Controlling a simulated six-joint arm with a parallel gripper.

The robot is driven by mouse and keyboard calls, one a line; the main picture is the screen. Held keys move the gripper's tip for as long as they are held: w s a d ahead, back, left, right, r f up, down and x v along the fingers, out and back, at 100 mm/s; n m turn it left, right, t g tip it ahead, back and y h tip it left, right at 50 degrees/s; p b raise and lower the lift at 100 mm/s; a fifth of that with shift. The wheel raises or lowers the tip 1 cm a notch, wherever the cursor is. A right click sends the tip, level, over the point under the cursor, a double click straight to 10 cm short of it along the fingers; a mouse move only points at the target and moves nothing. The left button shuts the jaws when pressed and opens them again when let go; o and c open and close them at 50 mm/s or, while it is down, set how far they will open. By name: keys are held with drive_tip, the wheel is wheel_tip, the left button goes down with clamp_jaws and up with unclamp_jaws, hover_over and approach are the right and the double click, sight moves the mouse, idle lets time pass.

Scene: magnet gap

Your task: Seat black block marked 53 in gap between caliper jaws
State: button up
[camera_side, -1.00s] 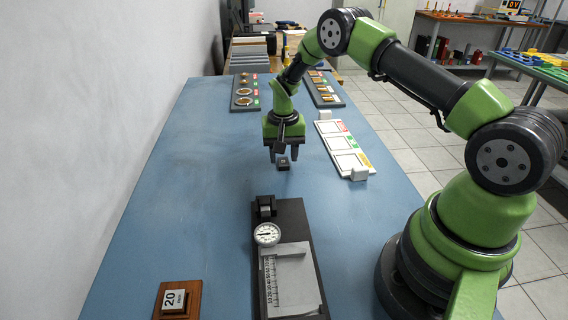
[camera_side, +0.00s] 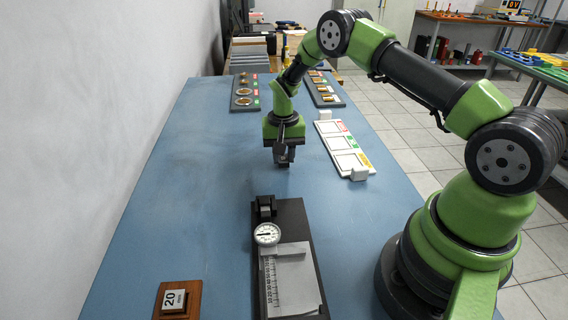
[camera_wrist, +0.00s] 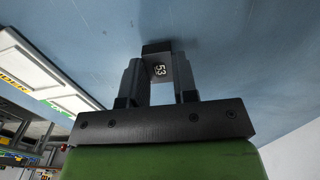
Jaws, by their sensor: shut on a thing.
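The black block marked 53 (camera_wrist: 158,71) is between the two fingers of my gripper (camera_wrist: 158,84) in the wrist view, with its white number facing the camera. In the side view my gripper (camera_side: 284,158) is shut on the block, at the blue table's middle; the block is mostly hidden by the fingers there. Whether the block touches the table is hard to tell. The caliper (camera_side: 291,272) lies on a dark base nearer the camera, with a round dial (camera_side: 267,233) and a printed scale. A dark jaw part (camera_side: 265,207) stands at its far end. My gripper is beyond it.
A white tray with framed squares (camera_side: 345,150) lies to the right of my gripper. Dark trays with round parts (camera_side: 245,92) and bars (camera_side: 325,90) lie at the far end. A wooden stand marked 20 (camera_side: 177,300) is at front left. The table's left middle is clear.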

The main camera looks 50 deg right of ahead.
drive_tip(key=shift+r, duration=2.05)
drive_tip(key=shift+r, duration=0.25)
wheel_tip(320, 180, up, 8)
drive_tip(key=s+a, duration=0.3)
drive_tip(key=a, duration=0.4)
drive_tip(key=s+a, duration=0.3)
drive_tip(key=a, duration=0.4)
drive_tip(key=s+a+f, duration=0.1)
drive_tip(key=s+a, duration=0.2)
drive_tip(key=s, duration=0.2)
drive_tip(key=s+a+f, duration=0.2)
drive_tip(key=s+a, duration=0.1)
drive_tip(key=s, duration=0.2)
drive_tip(key=s+a+f, duration=0.1)
drive_tip(key=s+a, duration=0.2)
drive_tip(key=s, duration=0.2)
drive_tip(key=shift+s+a+f, duration=0.15)
drive_tip(key=shift+s+f, duration=0.05)
drive_tip(key=shift+s, duration=0.15)
drive_tip(key=shift+f, duration=0.6)
